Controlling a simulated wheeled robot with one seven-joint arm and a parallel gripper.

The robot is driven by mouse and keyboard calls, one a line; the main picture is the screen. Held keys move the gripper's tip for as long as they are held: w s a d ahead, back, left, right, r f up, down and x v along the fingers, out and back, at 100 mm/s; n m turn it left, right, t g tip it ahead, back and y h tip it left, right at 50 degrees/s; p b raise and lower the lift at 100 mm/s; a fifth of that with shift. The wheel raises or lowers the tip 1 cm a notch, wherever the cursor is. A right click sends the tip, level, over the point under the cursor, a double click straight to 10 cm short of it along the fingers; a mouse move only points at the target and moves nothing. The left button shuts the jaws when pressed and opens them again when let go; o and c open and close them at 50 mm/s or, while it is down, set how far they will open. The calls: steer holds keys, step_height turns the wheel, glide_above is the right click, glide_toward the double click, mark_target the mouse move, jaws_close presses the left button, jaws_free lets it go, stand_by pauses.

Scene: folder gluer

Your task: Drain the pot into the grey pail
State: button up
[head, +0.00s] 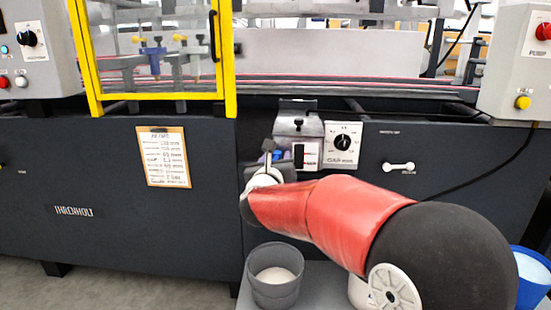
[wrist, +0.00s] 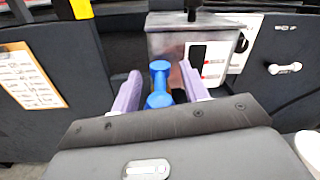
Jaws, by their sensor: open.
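The pot (head: 298,126) is a grey metal box with a black knob on its lid, mounted on the machine front; it also shows in the wrist view (wrist: 175,42). A blue handle (wrist: 160,86) stands out low in front of the pot. My gripper (wrist: 159,71) has its two purple fingers apart, one on each side of the blue handle; contact cannot be told. In the head view my wrist partly hides the handle and the pot's lower front. The grey pail (head: 275,293) stands below my forearm with a pale disc of content or bottom showing inside.
A blue pail (head: 532,279) with pale content is at the right edge, partly behind my arm. A white dial panel (head: 342,145) is right of the pot. A clipboard (head: 163,157) hangs left, under a yellow-framed guard (head: 231,60). A cable hangs at right.

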steer(key=shift+c, duration=0.4)
jaws_close()
